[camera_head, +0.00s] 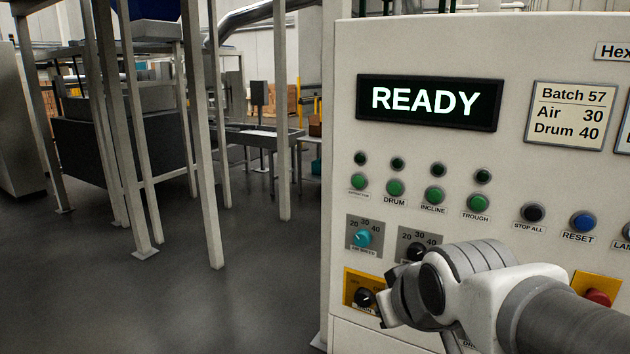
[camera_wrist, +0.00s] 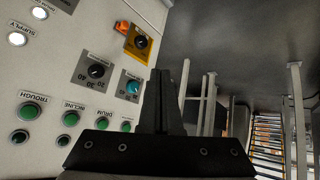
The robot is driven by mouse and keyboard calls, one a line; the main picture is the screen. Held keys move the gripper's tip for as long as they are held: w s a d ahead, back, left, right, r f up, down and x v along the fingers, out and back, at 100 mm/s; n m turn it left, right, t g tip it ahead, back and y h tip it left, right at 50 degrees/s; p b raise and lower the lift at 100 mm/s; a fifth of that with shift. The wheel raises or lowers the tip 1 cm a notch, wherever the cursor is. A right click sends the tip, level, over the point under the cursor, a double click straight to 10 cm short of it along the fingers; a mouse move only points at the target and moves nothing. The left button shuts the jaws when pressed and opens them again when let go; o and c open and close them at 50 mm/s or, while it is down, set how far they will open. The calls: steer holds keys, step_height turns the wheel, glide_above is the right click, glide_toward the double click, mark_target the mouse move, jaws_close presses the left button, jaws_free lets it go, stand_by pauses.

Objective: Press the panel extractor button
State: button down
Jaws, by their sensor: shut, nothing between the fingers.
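The panel (camera_head: 340,120) is cream with a lit READY display (camera_head: 428,102). The leftmost green button in its row, the extractor button (camera_head: 359,181), has a label too small to read clearly. In the wrist view, where the panel is turned over, the extractor button (camera_wrist: 127,126) is partly visible beside the gripper base. My gripper (camera_wrist: 163,75) is shut and empty, its dark fingers apart from the button. In the head view, my wrist covers the panel's lower part, below and right of the button; the fingertips are not clear there.
Green DRUM (camera_head: 394,187), INCLINE (camera_head: 435,195) and TROUGH (camera_head: 477,202) buttons sit close to the right. A teal knob (camera_head: 362,239) is just below. STOP ALL (camera_head: 533,212) and a red button (camera_head: 598,297) are further right. Open floor and metal posts (camera_head: 203,150) lie left.

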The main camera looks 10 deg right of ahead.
mark_target(358, 182)
steer(key=w+a+r+n+t+y, duration=0.1)
steer(key=w+r+n+t, duration=0.1)
steer(key=w, duration=0.4)
steer(key=w+a+r+n+t+y+p, duration=0.1)
steer(key=w+r+n+t, duration=0.2)
steer(key=w, duration=0.4)
steer(key=w+a+r+n+t+y, duration=0.1)
steer(key=w+r+n+t, duration=0.1)
steer(key=w, duration=0.5)
steer(key=n+t, duration=0.1)
steer(key=n, duration=0.1)
steer(key=shift+w+a+r+n, duration=0.2)
steer(key=shift+a+n, duration=0.1)
steer(key=shift+a, duration=0.05)
steer(key=shift+w+d+p, duration=0.4)
steer(key=shift+w+d, duration=0.45)
steer(key=shift+w, duration=0.35)
steer(key=shift+w+d+p, duration=0.35)
steer(key=shift+w+d, duration=0.55)
steer(key=shift+w, duration=0.25)
steer(key=shift+w+d+p, duration=0.4)
steer(key=shift+w+d, duration=0.45)
steer(key=shift+w, duration=0.35)
steer(key=shift+w, duration=0.1)
steer(key=shift+w+d, duration=0.25)
